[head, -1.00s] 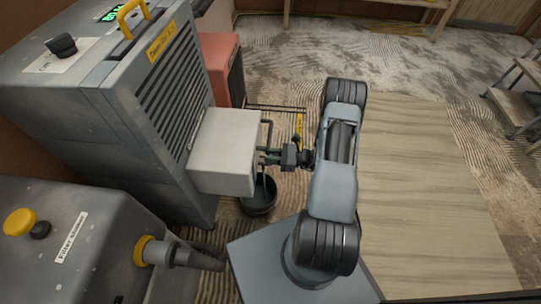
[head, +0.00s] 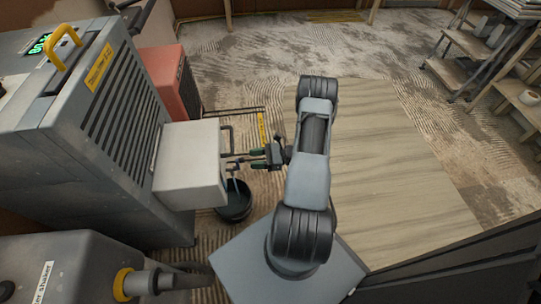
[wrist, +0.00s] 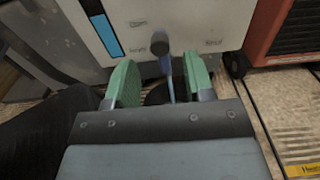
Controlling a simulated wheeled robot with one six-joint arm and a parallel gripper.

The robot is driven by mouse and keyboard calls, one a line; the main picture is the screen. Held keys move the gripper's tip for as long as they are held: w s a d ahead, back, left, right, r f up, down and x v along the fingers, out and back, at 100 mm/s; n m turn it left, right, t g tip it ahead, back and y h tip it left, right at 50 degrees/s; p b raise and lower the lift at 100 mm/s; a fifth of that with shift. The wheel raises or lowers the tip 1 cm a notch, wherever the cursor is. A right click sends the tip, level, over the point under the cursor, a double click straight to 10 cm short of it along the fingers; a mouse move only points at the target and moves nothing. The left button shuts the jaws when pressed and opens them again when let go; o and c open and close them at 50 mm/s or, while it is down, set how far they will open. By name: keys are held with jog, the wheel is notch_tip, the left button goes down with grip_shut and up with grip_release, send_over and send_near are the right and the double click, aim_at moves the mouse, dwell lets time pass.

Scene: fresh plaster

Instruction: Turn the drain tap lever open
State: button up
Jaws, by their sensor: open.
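The tap's dark round hub (wrist: 158,42) is on the front of a white tank (wrist: 115,30), and its blue-grey lever (wrist: 168,78) hangs down almost upright beside it. My gripper (wrist: 160,72) is open, with one green-padded finger on each side of the lever in the wrist view. I cannot tell whether either finger touches it. In the head view my gripper (head: 253,159) is just right of the tank (head: 190,165), with a visible gap. A dark bucket (head: 233,203) stands below the tap.
A large grey louvred machine (head: 115,110) carries the tank, and a red unit (head: 165,80) stands behind it. A grey cabinet (head: 70,270) with a hose is at the lower left. Pale boards (head: 390,150) lie clear at the right. Shelving (head: 475,50) stands far right.

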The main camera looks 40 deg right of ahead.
jog(key=v, duration=0.6)
jog(key=shift+s+d+p, duration=0.25)
jog(key=shift+d+p, duration=0.1)
jog(key=shift+r, duration=0.1)
jog(key=a+r+n+g+h+p, duration=0.3)
jog(key=r+n+p, duration=0.3)
jog(key=r, duration=0.8)
jog(key=s+a+r+n+g+h+p, duration=0.1)
jog(key=a+r+n+g+h+p, duration=0.2)
jog(key=r+p, duration=0.5)
jog(key=s+a+r+n+g+h+p, duration=0.1)
jog(key=a+r+n+g+h+p, duration=0.3)
jog(key=r, duration=1.7)
jog(key=a+n+h+p, duration=0.1)
jog(key=a+n+p, duration=0.2)
jog(key=a+n, duration=0.1)
jog(key=shift+n+p, duration=0.3)
jog(key=shift+p, duration=0.1)
jog(key=s+a+r+n+t+h+p, duration=0.1)
jog(key=r+n+p, duration=0.1)
jog(key=r, duration=0.3)
jog(key=s+a+r+n+t+h+p, duration=0.1)
jog(key=r+n+t+h+p, duration=0.1)
jog(key=r, duration=0.3)
jog(key=s+a+r+n+t+h+p, duration=0.1)
jog(key=s+r+n+p, duration=0.1)
jog(key=r+p, duration=0.2)
jog(key=shift+r+t+h, duration=0.4)
jog(key=shift+r, duration=0.1)
jog(key=shift+c, duration=0.5)
